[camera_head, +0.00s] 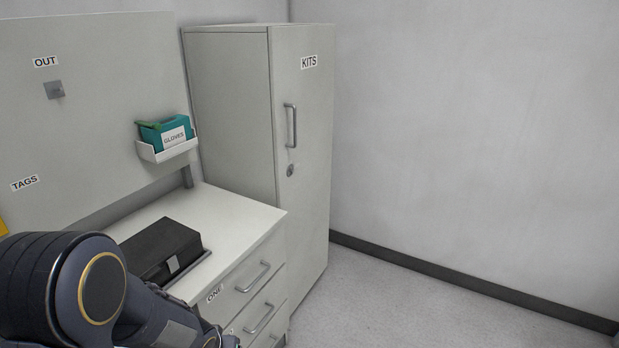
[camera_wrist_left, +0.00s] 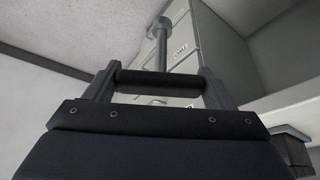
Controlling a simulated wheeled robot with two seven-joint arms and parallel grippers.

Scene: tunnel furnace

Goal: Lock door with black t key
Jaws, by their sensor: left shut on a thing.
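The tall grey KITS cabinet (camera_head: 302,120) stands behind the drawer unit in the head view, its door closed. The door has a vertical bar handle (camera_head: 294,125) with a small lock plate (camera_head: 290,170) below it. My left gripper (camera_wrist_left: 158,85) shows in the left wrist view, shut on the black crossbar of the T key (camera_wrist_left: 160,78). The key's grey shaft points away from the wrist camera and ends in a wider round tip. The key is clear of the lock. In the head view my left arm is at bottom left, its gripper out of sight. My right gripper is not seen.
The drawer unit (camera_head: 240,208) carries a black case (camera_head: 160,250) on its top. A glove box (camera_head: 165,132) sits in a holder on the back panel (camera_head: 90,110). Floor (camera_head: 370,300) in front of the cabinet is clear.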

